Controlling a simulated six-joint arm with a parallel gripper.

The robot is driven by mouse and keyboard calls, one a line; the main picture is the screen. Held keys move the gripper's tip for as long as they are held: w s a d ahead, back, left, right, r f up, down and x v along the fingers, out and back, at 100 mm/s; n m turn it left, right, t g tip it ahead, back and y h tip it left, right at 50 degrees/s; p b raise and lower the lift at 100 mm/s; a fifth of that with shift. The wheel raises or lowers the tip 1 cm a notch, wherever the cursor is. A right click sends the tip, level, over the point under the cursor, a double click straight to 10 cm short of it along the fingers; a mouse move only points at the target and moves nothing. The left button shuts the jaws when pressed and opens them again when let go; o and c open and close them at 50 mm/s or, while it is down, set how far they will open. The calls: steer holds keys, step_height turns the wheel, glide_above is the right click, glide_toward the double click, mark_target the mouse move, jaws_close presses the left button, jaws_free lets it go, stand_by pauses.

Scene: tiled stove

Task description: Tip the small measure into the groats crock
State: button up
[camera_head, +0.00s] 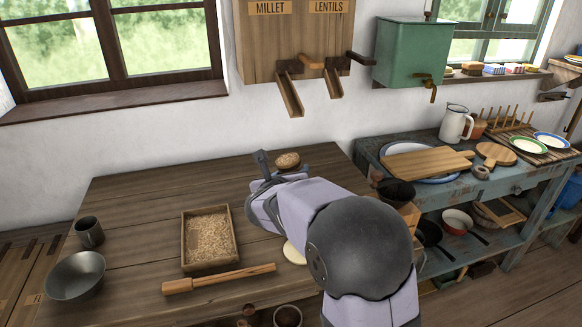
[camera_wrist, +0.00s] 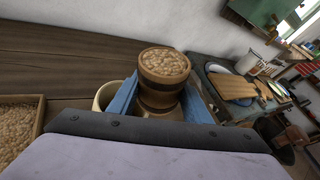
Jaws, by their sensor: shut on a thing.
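The small measure is a banded wooden cup, heaped with pale groats or beans. It stands upright between the blue fingers of my gripper (camera_wrist: 160,98) in the wrist view, where its heaped top (camera_wrist: 165,63) is clear. My gripper is shut on it. In the head view the measure (camera_head: 287,160) shows just past my gripper (camera_head: 272,172), above the back of the table. A cream crock (camera_wrist: 103,97) shows in the wrist view to the left of the measure, partly hidden by the left finger. Its inside is mostly hidden, and my arm may cover it in the head view.
A grain-filled wooden tray (camera_head: 185,250) lies on the table, with a wooden stick (camera_head: 220,279) before it. A metal bowl (camera_head: 75,276) and grey cup (camera_head: 89,232) stand left. Wooden chutes (camera_head: 290,95) hang above the back. A pale round thing (camera_head: 293,252) is partly under my arm.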

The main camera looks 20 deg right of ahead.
steer(key=shift+d+r+p, duration=0.1)
steer(key=shift+r+p, duration=0.4)
steer(key=shift+p, duration=3.95)
steer(key=shift+s+a+f+p, duration=0.1)
steer(key=shift+a+f+p, duration=0.2)
steer(key=shift+p, duration=0.45)
steer(key=shift+s+d+r+n+p, duration=0.1)
steer(key=shift+d+n+p, duration=0.3)
steer(key=shift+p, duration=0.95)
steer(key=shift+n+h, duration=0.5)
steer(key=shift+n, duration=0.1)
steer(key=shift+s+p, duration=0.1)
steer(key=shift+p, duration=0.25)
steer(key=shift+d+r+n+h, duration=0.1)
steer(key=shift+d+n+h, duration=0.1)
steer(key=shift+n+h, duration=0.35)
steer(key=shift+n+p, duration=0.35)
steer(key=shift+n, duration=0.1)
steer(key=shift+d+n+h, duration=0.1)
steer(key=shift+n+h, duration=0.25)
steer(key=shift+n, duration=0.15)
